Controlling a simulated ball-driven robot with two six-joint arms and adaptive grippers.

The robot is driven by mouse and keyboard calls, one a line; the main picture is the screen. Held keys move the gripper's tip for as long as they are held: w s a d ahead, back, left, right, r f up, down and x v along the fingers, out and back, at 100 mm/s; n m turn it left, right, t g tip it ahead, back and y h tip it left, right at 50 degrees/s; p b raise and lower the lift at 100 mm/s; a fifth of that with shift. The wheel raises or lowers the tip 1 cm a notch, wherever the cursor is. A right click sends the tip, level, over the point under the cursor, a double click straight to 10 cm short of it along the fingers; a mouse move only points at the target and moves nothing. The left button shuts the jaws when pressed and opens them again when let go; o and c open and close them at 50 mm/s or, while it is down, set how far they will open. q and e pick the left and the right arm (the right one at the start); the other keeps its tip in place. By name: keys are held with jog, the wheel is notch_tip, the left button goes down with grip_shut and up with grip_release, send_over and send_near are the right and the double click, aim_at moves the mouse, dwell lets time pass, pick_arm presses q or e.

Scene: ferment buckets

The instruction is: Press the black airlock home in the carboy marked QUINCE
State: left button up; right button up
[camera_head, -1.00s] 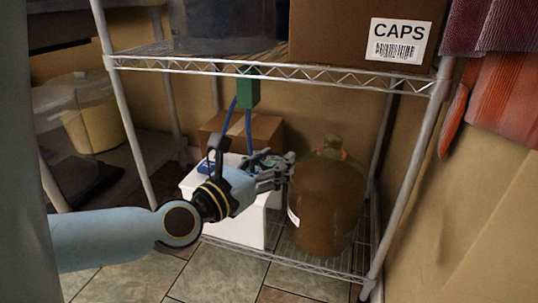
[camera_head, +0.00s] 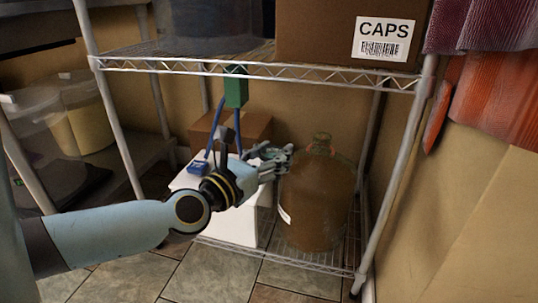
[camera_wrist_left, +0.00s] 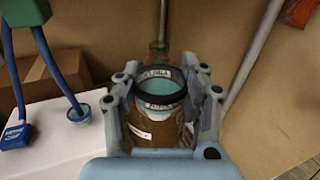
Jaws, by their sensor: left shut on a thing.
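The carboy (camera_head: 316,205) is a large amber-brown vessel with a greenish neck, standing upright on the lower wire shelf. Its white label (camera_head: 285,215) is turned left and I cannot read it. My left gripper (camera_head: 286,158) is beside the carboy's shoulder, left of its neck. In the left wrist view, the gripper (camera_wrist_left: 160,95) is shut on a round black-rimmed piece, teal inside with pale lettering, which I take as the black airlock (camera_wrist_left: 141,99). The carboy's brown body (camera_wrist_left: 150,133) and neck (camera_wrist_left: 158,50) show beyond it. My right gripper is not in view.
A white box (camera_head: 235,222) stands left of the carboy, with a cardboard box (camera_head: 250,130) behind. A green block (camera_head: 236,88) with blue hoses hangs from the upper shelf. A CAPS box (camera_head: 330,35) sits above.

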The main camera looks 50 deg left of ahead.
pick_arm(q)
jog(key=shift+w+a+f+b, duration=0.1)
jog(key=shift+w+a+b, duration=0.3)
jog(key=shift+w, duration=3)
jog(key=shift+w+a+f+b, duration=0.15)
jog(key=shift+w+a, duration=0.5)
jog(key=shift+w, duration=2.8)
jog(key=shift+w+a+f+b, duration=0.15)
jog(key=shift+w+a, duration=0.4)
jog(key=shift+w, duration=2.85)
jog(key=shift+r, duration=0.1)
jog(key=shift+w, duration=0.1)
jog(key=shift+w+a, duration=0.15)
jog(key=shift+w, duration=0.55)
jog(key=shift+b, duration=0.35)
